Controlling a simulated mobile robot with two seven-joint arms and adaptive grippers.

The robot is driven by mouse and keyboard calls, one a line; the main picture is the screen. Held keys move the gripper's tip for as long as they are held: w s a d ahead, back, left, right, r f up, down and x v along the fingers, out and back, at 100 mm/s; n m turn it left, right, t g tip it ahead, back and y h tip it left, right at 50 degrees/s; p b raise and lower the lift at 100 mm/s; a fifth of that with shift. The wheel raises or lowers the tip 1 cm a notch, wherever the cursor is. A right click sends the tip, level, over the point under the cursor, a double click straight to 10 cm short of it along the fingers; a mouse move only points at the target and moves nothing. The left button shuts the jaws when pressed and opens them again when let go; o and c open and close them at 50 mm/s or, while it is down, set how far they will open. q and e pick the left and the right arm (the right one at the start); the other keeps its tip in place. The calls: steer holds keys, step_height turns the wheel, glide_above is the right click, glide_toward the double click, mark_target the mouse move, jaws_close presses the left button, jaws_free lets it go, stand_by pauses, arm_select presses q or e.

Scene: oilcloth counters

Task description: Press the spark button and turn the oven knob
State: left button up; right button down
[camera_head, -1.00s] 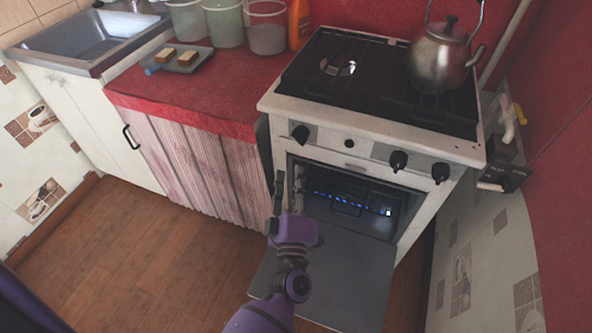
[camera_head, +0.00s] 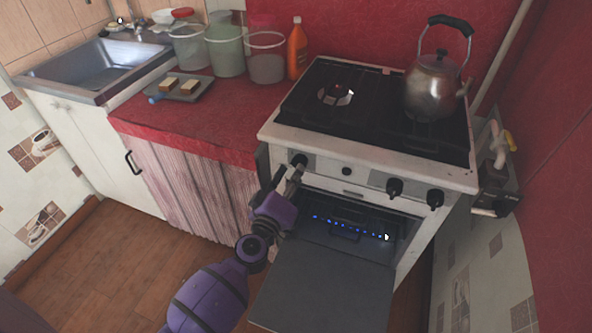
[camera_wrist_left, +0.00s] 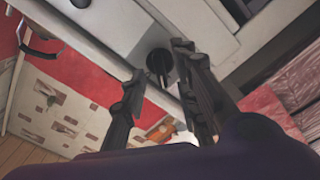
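The white stove (camera_head: 365,155) has a black knob (camera_head: 299,160) at the front panel's left end and a small dark round button (camera_head: 347,171) right of it. Two more black knobs, one (camera_head: 394,187) and another (camera_head: 435,198), sit at the right. My left gripper (camera_head: 288,176) is at the left knob, fingers apart. The left wrist view shows the knob (camera_wrist_left: 160,62) between or just beyond the open fingertips (camera_wrist_left: 158,58); I cannot tell whether they touch it. Blue flames (camera_head: 348,228) show in the oven. My right gripper is out of view.
The oven door (camera_head: 330,285) hangs open below the panel, beside my left arm. A kettle (camera_head: 432,88) stands on the hob. Left are a red counter (camera_head: 215,115) with tubs and an orange bottle (camera_head: 297,50), and a sink (camera_head: 95,70). Wooden floor lies clear at lower left.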

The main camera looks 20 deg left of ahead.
arm_select(q)
steer(key=shift+w, duration=1.3)
jaws_close()
steer(key=shift+n, duration=0.7)
jaws_free()
